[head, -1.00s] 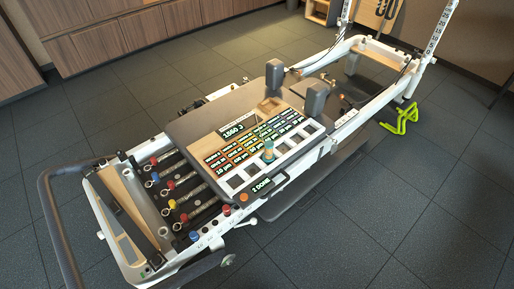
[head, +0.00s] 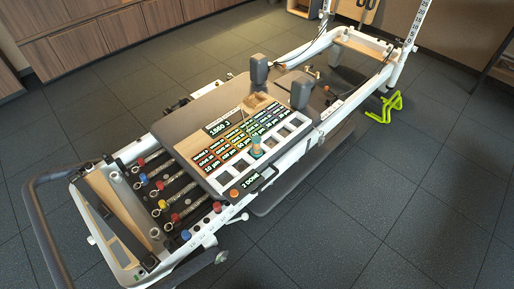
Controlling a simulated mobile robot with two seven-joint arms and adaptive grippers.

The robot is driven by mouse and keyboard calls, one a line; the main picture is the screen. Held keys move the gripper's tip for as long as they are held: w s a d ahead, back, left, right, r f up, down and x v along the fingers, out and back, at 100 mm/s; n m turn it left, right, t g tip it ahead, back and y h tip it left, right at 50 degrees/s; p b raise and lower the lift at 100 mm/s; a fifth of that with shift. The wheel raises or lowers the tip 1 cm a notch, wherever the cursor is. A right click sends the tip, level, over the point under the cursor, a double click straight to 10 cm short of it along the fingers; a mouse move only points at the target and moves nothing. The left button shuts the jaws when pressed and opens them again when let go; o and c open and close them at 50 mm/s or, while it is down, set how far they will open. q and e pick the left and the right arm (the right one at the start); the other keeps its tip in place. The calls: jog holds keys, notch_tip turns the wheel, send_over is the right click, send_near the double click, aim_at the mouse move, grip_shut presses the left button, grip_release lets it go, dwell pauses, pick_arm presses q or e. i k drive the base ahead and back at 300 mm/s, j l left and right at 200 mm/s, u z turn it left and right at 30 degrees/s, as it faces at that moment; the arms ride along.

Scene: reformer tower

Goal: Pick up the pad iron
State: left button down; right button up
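I cannot tell which thing is the pad iron; no label naming it is readable in the head view. The reformer's dark carriage carries a panel (head: 200,157) with rows of coloured labels and several pale square cells. Neither of my grippers is in view.
The white-framed reformer (head: 325,130) runs diagonally across the tiled floor. Dark springs with coloured ends lie at its near left, beside a grey curved bar (head: 33,220). Two grey shoulder blocks (head: 300,91) rise from the carriage. A yellow-green bent frame (head: 385,107) stands on the floor. Floor at right is clear.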

aim_at(256, 153)
jog(key=i+l+u, duration=0.1)
jog(key=i+l, duration=0.15)
jog(key=i+l+u, duration=0.1)
jog(key=i+l, duration=0.15)
jog(key=l, duration=0.2)
jog(key=i+l+u, duration=0.1)
jog(key=l, duration=0.25)
jog(key=i+l, duration=0.35)
jog(key=l+u, duration=0.05)
